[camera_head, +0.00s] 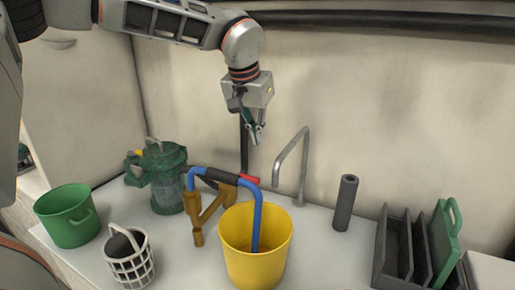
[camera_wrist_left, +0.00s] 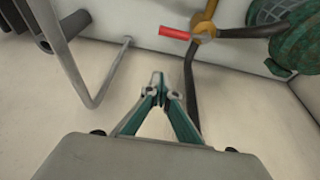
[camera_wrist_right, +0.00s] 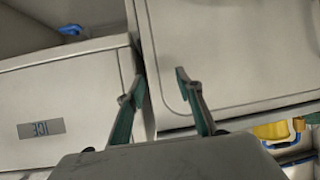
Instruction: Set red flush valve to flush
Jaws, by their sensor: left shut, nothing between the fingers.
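In the left wrist view the red handle (camera_wrist_left: 174,32) lies sideways, pointing left from the brass valve (camera_wrist_left: 203,28). My left gripper (camera_head: 256,140) is shut and empty, above the handle, pointing down and apart from it. It also shows in the left wrist view (camera_wrist_left: 157,80), beside a black hose. My right gripper (camera_wrist_right: 156,84) is open and empty, before pale panels away from the valve; the head view does not show it.
A yellow bucket (camera_head: 256,262) with the blue hose (camera_head: 256,225) stands in front. A green strainer (camera_head: 164,195), green bucket (camera_head: 68,228) and white basket (camera_head: 130,268) are left. A bent metal pipe (camera_head: 303,165), grey cylinder (camera_head: 345,203) and dark rack (camera_head: 381,258) are right.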

